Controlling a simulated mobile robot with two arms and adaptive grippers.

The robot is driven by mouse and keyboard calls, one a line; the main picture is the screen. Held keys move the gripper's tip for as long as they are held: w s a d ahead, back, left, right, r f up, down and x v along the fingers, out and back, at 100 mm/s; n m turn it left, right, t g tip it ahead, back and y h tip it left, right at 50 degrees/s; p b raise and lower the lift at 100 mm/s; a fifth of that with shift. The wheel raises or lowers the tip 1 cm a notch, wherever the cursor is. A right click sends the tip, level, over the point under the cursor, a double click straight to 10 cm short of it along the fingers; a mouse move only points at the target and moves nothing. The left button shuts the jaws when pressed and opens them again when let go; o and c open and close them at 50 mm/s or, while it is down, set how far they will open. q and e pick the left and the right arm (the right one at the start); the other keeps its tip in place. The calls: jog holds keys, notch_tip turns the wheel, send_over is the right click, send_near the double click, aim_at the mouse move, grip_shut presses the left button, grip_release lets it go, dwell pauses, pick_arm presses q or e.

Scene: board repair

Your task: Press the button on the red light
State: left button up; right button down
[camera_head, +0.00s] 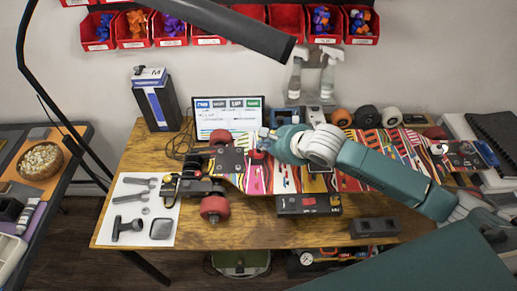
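A skateboard deck with colourful stripes (258,178) lies on the wooden table, its red wheels (214,206) at the left end. Small red and yellow parts (188,173) show near the truck at that end; I cannot tell whether one is the red light. A black box (295,206) with small red and yellow marks sits at the deck's front edge. No button is clearly visible. My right arm comes in from the right across the deck. My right gripper (266,141) is over the deck's rear left part, small and partly hidden, its opening unclear. My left gripper is not in view.
A monitor (228,112), a blue and white box (157,100) and spray bottles (328,75) stand behind the deck. A white mat (133,218) with tools lies front left. A dark lamp arm (230,25) crosses the top. The table's front middle (245,236) is clear.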

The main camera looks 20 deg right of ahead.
jog(key=shift+f, duration=0.6)
dwell(0.7)
jog(key=shift+s+r+p, duration=0.1)
jog(key=shift+r+p, duration=0.8)
jog(key=shift+p, duration=0.4)
notch_tip(320, 180, up, 6)
jog(key=p, duration=0.7)
jog(key=shift+s+a+p, duration=0.15)
jog(key=shift+p, duration=0.25)
jog(key=shift+f, duration=0.1)
